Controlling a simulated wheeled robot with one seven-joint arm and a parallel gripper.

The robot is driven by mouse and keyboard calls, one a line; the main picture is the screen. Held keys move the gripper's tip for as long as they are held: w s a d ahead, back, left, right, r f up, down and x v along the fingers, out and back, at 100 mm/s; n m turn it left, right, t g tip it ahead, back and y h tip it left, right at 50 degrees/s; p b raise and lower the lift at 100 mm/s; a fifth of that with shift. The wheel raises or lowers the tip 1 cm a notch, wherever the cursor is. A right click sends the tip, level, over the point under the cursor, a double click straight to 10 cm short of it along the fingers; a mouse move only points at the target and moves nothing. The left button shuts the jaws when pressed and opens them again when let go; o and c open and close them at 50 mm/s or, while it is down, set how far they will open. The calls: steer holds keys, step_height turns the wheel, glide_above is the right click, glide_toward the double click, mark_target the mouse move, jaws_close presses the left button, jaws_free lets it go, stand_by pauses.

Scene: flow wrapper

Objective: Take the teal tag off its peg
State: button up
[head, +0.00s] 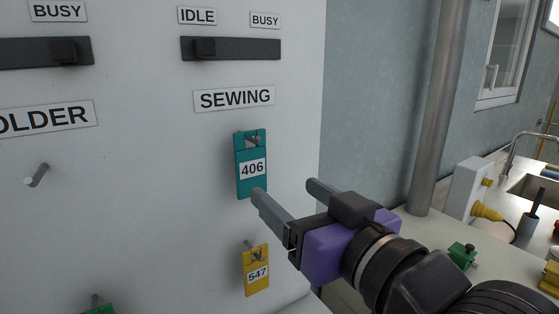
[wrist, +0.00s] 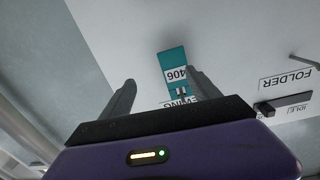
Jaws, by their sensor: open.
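The teal tag (head: 251,183) is marked 406 and hangs on a peg (head: 254,140) on the white panel, below the SEWING label. It also shows upside down in the wrist view (wrist: 171,60), beyond the fingers and nearer the right one. My gripper (head: 288,187) is open and empty, with a purple body. In the head view its fingertips lie just right of the tag's lower edge, apart from each other. I cannot tell whether the near finger touches the tag; no part of the tag shows between the fingertips in the head view.
A yellow tag (head: 256,280) marked 547 hangs on a peg below the teal one. An empty peg (head: 36,175) sticks out at left. The SEWING slider (head: 230,49) is above. A grey pipe (head: 436,110) and a counter with a sink (head: 537,187) are at right.

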mark_target(260, 138)
steer(key=shift+n+y, duration=0.4)
steer(key=shift+n, duration=0.4)
steer(key=r, duration=0.2)
steer(key=a+r, duration=0.1)
steer(key=r, duration=0.1)
steer(key=s+a+r, duration=0.1)
steer(key=r, duration=0.1)
steer(key=shift+r, duration=0.1)
steer(key=shift+p+x, duration=0.5)
steer(key=shift+x, duration=3.3)
steer(key=shift+a, duration=0.1)
steer(key=c, duration=1.4)
steer(key=shift+r+p, duration=0.45)
steer(key=shift+p, duration=0.15)
steer(key=shift+s, duration=0.2)
steer(key=p+v, duration=0.2)
steer(key=v, duration=0.6)
steer(key=shift+s+d, duration=0.25)
steer(key=shift+d, duration=0.15)
